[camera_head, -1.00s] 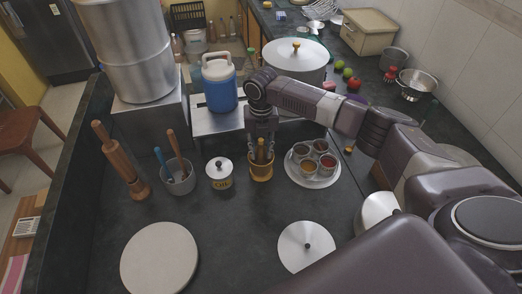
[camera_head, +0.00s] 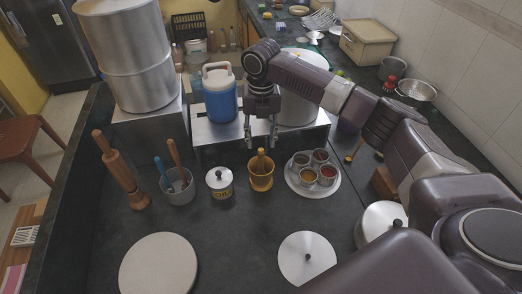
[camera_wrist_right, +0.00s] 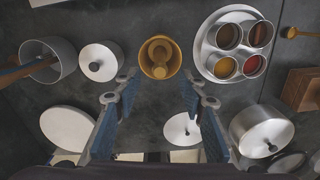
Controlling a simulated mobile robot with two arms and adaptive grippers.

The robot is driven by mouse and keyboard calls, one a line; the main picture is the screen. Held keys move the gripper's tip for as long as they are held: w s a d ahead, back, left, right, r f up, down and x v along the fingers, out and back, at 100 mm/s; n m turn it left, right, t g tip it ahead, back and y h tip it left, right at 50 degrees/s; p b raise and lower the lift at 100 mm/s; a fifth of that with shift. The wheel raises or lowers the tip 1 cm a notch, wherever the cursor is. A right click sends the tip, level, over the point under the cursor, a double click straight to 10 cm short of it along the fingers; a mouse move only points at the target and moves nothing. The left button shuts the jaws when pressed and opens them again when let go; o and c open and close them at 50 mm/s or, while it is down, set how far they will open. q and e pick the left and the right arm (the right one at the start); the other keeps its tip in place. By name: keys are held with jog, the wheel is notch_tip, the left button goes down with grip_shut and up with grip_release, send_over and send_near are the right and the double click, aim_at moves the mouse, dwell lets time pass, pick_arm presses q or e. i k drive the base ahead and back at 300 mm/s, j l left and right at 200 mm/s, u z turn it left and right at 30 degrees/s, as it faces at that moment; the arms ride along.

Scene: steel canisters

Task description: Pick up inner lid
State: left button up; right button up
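A flat round steel lid with a dark knob (camera_head: 306,259) lies on the dark counter at the front. It also shows in the wrist view (camera_wrist_right: 183,131), between my fingers. A second steel lid with a dark knob (camera_head: 381,218) sits on a steel canister at the right, partly hidden by my arm; both show in the wrist view (camera_wrist_right: 262,130). The frames do not tell which is the inner lid. My right gripper (camera_head: 261,143) is open and empty, above and behind the wooden mortar (camera_head: 261,180). My left gripper is not in view.
A round steel spice tray (camera_head: 292,181) with several cups stands right of the mortar. A pale round board (camera_head: 158,266) lies front left. The counter's front middle is clear.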

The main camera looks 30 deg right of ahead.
aim_at(302, 256)
jog(key=k, duration=2)
